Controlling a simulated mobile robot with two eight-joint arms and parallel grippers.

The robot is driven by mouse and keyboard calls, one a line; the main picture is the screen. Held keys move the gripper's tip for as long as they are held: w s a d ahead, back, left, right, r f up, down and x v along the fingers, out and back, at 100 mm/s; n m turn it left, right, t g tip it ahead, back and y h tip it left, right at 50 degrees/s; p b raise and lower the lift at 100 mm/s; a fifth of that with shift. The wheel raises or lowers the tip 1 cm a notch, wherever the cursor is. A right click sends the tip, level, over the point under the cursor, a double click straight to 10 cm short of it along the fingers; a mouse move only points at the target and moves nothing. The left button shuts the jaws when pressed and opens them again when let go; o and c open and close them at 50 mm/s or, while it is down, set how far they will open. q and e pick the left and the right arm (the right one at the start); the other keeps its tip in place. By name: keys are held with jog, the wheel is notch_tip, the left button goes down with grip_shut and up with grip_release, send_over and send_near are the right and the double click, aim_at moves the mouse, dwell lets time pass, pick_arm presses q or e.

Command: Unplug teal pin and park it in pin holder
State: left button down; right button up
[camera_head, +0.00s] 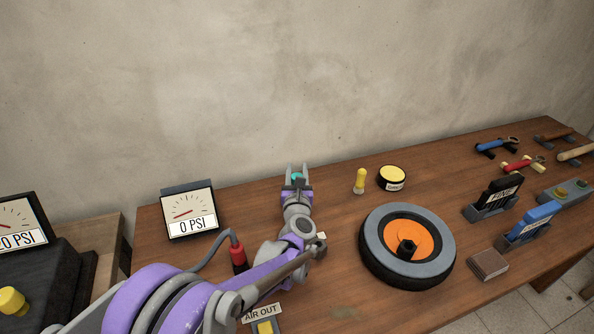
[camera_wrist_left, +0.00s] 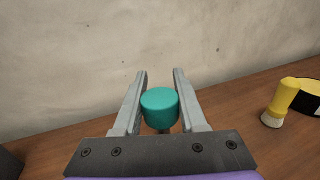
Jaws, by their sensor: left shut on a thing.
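The teal pin (camera_head: 297,177) is at my left gripper (camera_head: 297,168), near the back edge of the table. In the left wrist view the pin's round teal head (camera_wrist_left: 160,103) sits between the two grey fingers of the left gripper (camera_wrist_left: 160,80), which is shut on it. The lower part of the pin is mostly hidden by the gripper, and I cannot tell what is beneath it. No pin holder can be made out for certain. My right gripper is not in view.
A wheel (camera_head: 370,240) lies on the wooden table (camera_head: 345,300). A gauge (camera_head: 189,211) reads 0 PSI. Tools and blocks fill the right end.

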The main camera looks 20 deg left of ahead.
pick_arm(q)
jog(key=shift+f+b, duration=1.5)
jog(key=shift+f, duration=0.8)
jog(key=shift+c, duration=1.9)
grip_release()
jog(key=v, duration=1.1)
jog(key=shift+w, duration=0.1)
